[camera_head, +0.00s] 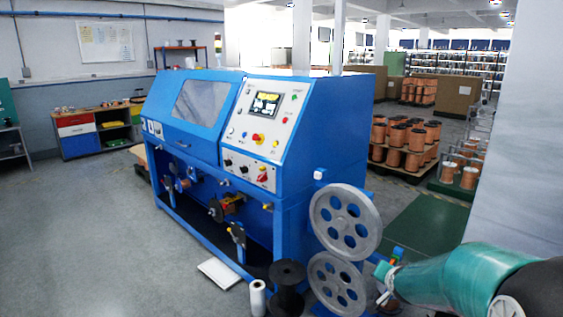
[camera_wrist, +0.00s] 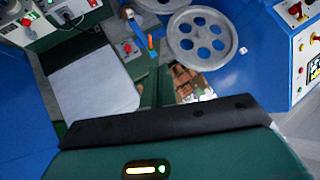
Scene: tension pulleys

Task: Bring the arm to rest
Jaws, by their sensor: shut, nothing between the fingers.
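My arm (camera_head: 455,281) shows as a teal and black link in the lower right of the head view, reaching leftward toward the large grey pulleys. I cannot make out my gripper's fingers in either view. The upper grey pulley (camera_head: 346,226) and the lower grey pulley (camera_head: 336,284) stand at the right end of the blue machine (camera_head: 205,130). In the wrist view a grey pulley (camera_wrist: 201,38) shows at the top. A green body with a black edge and a small light, which looks like my own, fills the bottom there.
A black spool (camera_head: 287,285), a white roll (camera_head: 258,298) and a white tray (camera_head: 220,273) are on the floor by the machine. Copper spools (camera_head: 403,143) stand on pallets behind. The grey floor (camera_head: 90,235) at the left is clear.

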